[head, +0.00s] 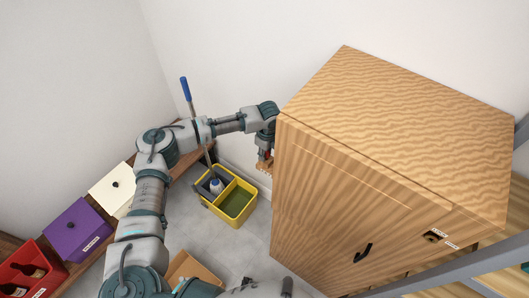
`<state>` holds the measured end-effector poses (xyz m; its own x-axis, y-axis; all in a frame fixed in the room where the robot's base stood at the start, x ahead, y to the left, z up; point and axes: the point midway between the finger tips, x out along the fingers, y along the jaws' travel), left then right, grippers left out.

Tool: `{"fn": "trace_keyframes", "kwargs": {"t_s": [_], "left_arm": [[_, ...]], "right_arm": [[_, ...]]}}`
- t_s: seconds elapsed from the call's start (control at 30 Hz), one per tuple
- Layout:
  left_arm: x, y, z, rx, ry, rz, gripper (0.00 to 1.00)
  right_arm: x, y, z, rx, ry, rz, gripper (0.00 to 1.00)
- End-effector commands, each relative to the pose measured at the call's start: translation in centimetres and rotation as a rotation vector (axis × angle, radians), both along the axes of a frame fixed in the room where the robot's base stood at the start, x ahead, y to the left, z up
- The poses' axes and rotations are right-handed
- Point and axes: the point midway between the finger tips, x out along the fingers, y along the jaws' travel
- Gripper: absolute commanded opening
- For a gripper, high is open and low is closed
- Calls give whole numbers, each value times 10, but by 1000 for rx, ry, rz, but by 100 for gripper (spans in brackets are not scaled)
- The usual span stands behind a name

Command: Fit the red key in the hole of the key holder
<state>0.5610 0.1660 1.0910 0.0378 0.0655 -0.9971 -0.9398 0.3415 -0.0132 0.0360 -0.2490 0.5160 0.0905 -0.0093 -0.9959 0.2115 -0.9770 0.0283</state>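My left gripper (265,160) is at the left side of the wooden cabinet (410,95), partly hidden behind its edge. A small red patch (265,153) shows at the gripper; it may be the red key, but it is too small to be sure. Just below it is a small tan, wood-coloured piece (263,168), possibly part of the key holder. I cannot tell whether the fingers are open or shut, or whether red and tan parts touch. My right gripper is not clearly seen.
The cabinet front has a black handle (363,252) and a small dark fitting (435,236). A yellow mop bucket (235,204) with a blue-handled mop (186,89) stands below my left arm. White, purple (78,230) and red (32,270) boxes line the left bench.

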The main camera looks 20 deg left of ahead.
Motion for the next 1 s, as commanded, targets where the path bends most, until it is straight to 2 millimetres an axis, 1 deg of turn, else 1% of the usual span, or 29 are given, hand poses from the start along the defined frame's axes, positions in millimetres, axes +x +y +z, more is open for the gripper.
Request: {"fn": "trace_keyframes", "kwargs": {"t_s": [0.1,0.2,0.27,0.33,0.43,0.57,0.8,0.9,1.0], "left_arm": [[0,0,0,1,0,0,44],[0,-1,0,2,0,0,44],[0,-1,0,2,0,0,44],[0,-1,1,2,0,0,44],[0,0,8,1,0,0,44],[0,-1,31,-1,-3,0,44],[-2,-5,84,-1,-2,1,44],[-2,-6,101,-1,-1,1,44],[-3,-7,112,-1,1,0,44]], "right_arm": [[-1,12,0,14,2,-2,100],[-2,18,0,21,3,0,100],[-2,17,0,20,3,1,100],[-4,8,0,10,5,3,100],[-4,7,0,8,3,3,100],[-3,7,0,9,2,2,100],[-3,8,0,9,2,2,100],[-2,8,0,9,1,2,100],[-2,8,0,9,1,2,100]]}}
